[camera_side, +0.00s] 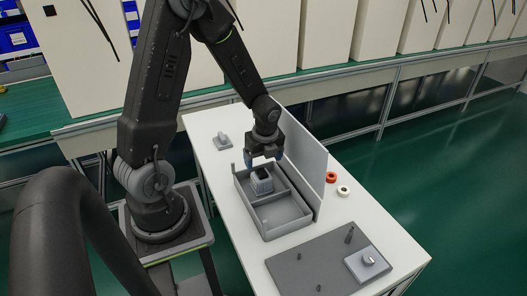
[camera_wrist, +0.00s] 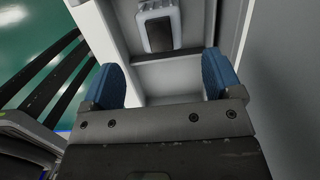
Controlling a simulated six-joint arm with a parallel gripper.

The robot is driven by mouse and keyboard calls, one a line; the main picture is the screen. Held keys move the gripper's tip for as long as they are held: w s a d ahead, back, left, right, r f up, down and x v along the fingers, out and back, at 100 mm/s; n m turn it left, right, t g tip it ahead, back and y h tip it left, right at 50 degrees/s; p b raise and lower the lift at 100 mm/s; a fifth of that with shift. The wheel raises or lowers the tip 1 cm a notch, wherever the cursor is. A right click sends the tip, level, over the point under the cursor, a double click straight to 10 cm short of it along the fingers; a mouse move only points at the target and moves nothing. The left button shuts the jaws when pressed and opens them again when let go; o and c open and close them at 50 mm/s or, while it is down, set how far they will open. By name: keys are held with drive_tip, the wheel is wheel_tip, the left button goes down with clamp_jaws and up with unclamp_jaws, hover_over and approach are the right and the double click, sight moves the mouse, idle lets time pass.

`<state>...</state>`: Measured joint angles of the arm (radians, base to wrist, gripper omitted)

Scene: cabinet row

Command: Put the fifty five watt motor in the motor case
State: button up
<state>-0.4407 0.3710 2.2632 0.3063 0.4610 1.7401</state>
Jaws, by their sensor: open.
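The grey motor case (camera_side: 290,222) stands open on the white table, with its lid raised along its right side and a divider across it. A light block-shaped motor with a dark top (camera_side: 261,181) sits in the case's far compartment. The wrist view shows that motor (camera_wrist: 158,30) beyond the fingers, with a dark rectangular face. I cannot read its wattage. My gripper (camera_side: 265,158) is just above the motor and points down. In the wrist view its blue fingertips (camera_wrist: 163,82) are wide apart with nothing between them.
A small grey part (camera_side: 222,142) stands on the table behind the case. An orange ring (camera_side: 331,177) and a white ring (camera_side: 343,190) lie to the right. A dark grey plate (camera_side: 318,262) with pegs and a light block (camera_side: 367,263) is at the front.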

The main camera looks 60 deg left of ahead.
drive_tip(key=r, duration=0.2)
drive_tip(key=shift+d+r, duration=0.25)
drive_tip(key=shift+r, duration=0.1)
drive_tip(key=s+d+r+n+t+h, duration=0.1)
drive_tip(key=s+d+r+n+t, duration=0.1)
drive_tip(key=s+d+r+n, duration=0.3)
drive_tip(key=s+d+r+n+t, duration=0.3)
drive_tip(key=s+d+r+n, duration=0.1)
drive_tip(key=d+r+n, duration=0.7)
wheel_tip(320, 180, up, 4)
drive_tip(key=shift+s+n+t+h, duration=0.3)
drive_tip(key=shift+s+n+h, duration=0.1)
drive_tip(key=shift+n, duration=0.6)
drive_tip(key=shift+w, duration=0.1)
drive_tip(key=shift+c, duration=0.2)
